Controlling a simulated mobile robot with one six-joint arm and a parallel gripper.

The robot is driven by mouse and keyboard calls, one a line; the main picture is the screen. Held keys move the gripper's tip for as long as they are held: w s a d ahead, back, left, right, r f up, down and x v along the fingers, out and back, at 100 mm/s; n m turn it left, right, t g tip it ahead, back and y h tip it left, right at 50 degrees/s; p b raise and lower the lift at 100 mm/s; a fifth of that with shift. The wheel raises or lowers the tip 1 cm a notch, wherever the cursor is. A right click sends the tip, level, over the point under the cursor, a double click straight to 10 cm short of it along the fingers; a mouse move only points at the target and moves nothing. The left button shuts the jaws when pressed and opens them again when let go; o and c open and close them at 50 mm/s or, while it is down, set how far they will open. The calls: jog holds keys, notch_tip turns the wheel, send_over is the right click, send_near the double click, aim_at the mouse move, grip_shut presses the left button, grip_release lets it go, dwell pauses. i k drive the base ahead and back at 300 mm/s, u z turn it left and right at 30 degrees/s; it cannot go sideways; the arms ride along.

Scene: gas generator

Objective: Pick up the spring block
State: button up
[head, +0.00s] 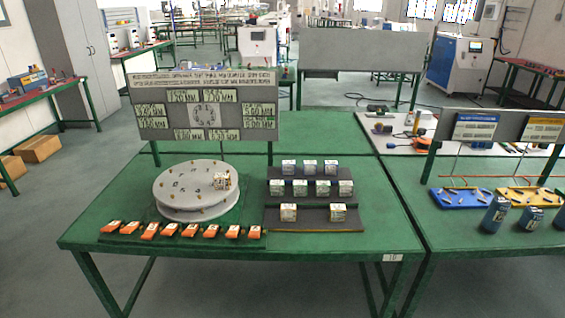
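Small white cube-like blocks with printed faces stand on a dark stepped rack (268,228) on the green table. Two are on the front step, a left block (288,212) and a right block (338,212). Several stand on the middle step, such as one block (300,187), and three on the back step, such as another block (309,167). The prints are too small to tell which is the spring block. My gripper is not in view.
A row of orange pieces (190,230) lies along the table's front left. A sign board (205,103) stands behind the disc. The green table (385,215) is clear right of the rack. Another table at right holds blue cylinders (495,214) and blue and yellow trays (530,196).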

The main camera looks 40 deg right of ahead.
aim_at(288, 166)
jog(key=i, duration=1.05)
jog(key=u, duration=0.35)
